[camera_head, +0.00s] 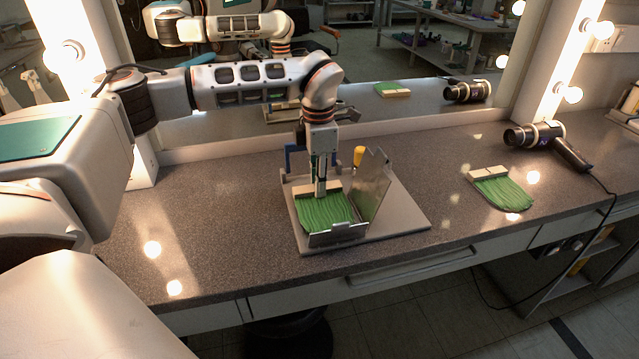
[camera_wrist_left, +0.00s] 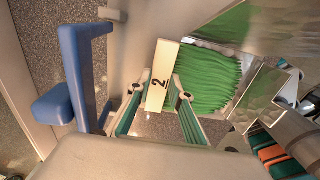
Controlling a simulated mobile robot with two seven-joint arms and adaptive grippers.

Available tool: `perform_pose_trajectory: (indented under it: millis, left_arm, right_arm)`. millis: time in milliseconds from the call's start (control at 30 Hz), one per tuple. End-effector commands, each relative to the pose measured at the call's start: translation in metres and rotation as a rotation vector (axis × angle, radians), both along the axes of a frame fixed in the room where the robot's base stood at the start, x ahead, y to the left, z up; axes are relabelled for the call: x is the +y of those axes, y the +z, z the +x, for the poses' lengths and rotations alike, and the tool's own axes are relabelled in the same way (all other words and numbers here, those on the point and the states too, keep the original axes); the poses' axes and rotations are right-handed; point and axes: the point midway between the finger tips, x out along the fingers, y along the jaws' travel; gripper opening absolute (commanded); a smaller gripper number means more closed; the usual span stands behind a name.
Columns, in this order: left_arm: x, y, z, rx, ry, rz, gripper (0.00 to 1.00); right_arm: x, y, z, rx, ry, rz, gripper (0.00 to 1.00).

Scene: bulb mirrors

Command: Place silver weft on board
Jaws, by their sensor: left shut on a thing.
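A green weft (camera_head: 325,214) with a cream top strip marked 2 (camera_wrist_left: 161,75) is at the left part of the pale board (camera_head: 408,218). My left gripper (camera_head: 320,192) points down and is shut on the cream strip, with one finger on each side of it in the left wrist view (camera_wrist_left: 157,92). The strands (camera_wrist_left: 208,78) spread forward beside a tilted shiny metal plate (camera_head: 371,187). Whether the weft touches the board is unclear. A second green weft (camera_head: 500,190) lies on the counter at right. No weft looks silver. My right gripper is out of view.
A low metal lip (camera_head: 338,234) stands at the board's front. A blue bracket (camera_wrist_left: 78,72) and a yellow handle (camera_head: 358,156) are at its back. A hair dryer (camera_head: 545,140) with a cord lies at right. The mirror closes off the back; the counter's left is clear.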

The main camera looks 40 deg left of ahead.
Motion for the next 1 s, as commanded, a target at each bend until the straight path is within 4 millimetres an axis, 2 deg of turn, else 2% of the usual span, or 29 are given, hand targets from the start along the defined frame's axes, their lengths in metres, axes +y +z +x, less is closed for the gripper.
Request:
perform_pose_trajectory:
  millis: [367,400,433,467,867,1000]
  left_arm:
    - [0.000,-0.003,0.000,-0.001,0.000,0.000,0.02]
    - [0.000,-0.003,0.000,-0.002,0.000,-0.001,0.25]
    - [0.000,-0.004,0.000,-0.002,0.000,-0.001,0.33]
    - [0.000,-0.004,0.000,-0.002,0.000,-0.001,0.37]
    - [0.000,-0.001,0.001,-0.002,0.000,-0.001,0.37]
    - [0.000,0.020,0.001,-0.007,0.001,-0.001,0.37]
  right_arm:
    - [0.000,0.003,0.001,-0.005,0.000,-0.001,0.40]
    - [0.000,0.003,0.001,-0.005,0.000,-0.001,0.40]
    - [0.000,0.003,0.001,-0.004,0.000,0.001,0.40]
    - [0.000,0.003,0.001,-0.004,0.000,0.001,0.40]
    - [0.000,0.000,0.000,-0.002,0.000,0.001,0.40]
    - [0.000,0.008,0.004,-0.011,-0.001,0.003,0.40]
